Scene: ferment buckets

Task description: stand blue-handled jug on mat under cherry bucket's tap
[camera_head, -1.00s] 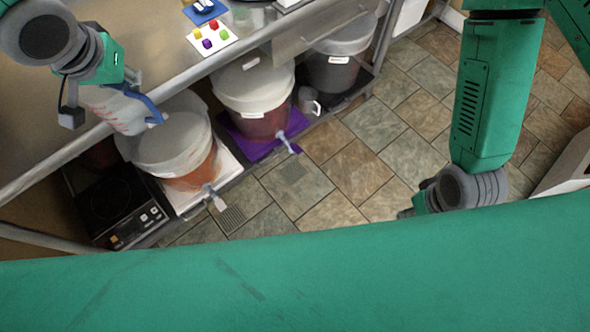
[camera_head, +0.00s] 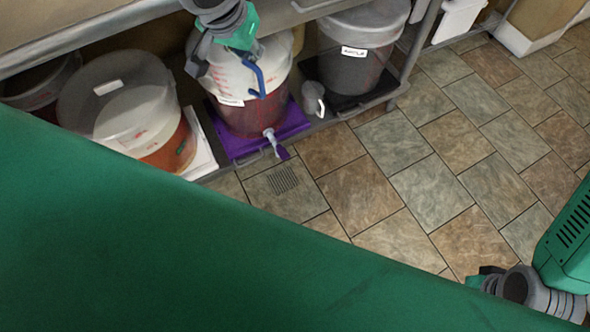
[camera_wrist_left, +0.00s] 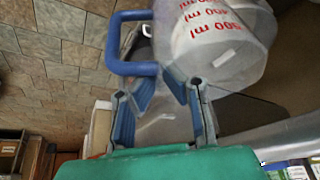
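The clear jug (camera_head: 226,76) with red volume marks and a blue handle (camera_head: 259,80) hangs from my left gripper (camera_head: 243,46). In the left wrist view, my left gripper (camera_wrist_left: 165,88) has its fingers at the blue handle (camera_wrist_left: 131,66), beside the jug's body (camera_wrist_left: 215,42). In the head view the jug overlaps a bucket of red liquid (camera_head: 246,119); its label is too small to read. That bucket stands on a purple mat (camera_head: 233,146), and its tap (camera_head: 269,136) points outward. My right gripper (camera_head: 486,276) is partly in view at lower right, its fingers unclear.
An orange-filled bucket (camera_head: 172,150) stands left on a white mat (camera_head: 203,160). A dark-filled bucket (camera_head: 350,72) stands right on a black mat (camera_head: 345,103). A small grey jug (camera_head: 313,98) stands between buckets. The counter edge (camera_head: 110,28) overhangs the shelf. The tiled floor (camera_head: 400,170) is clear.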

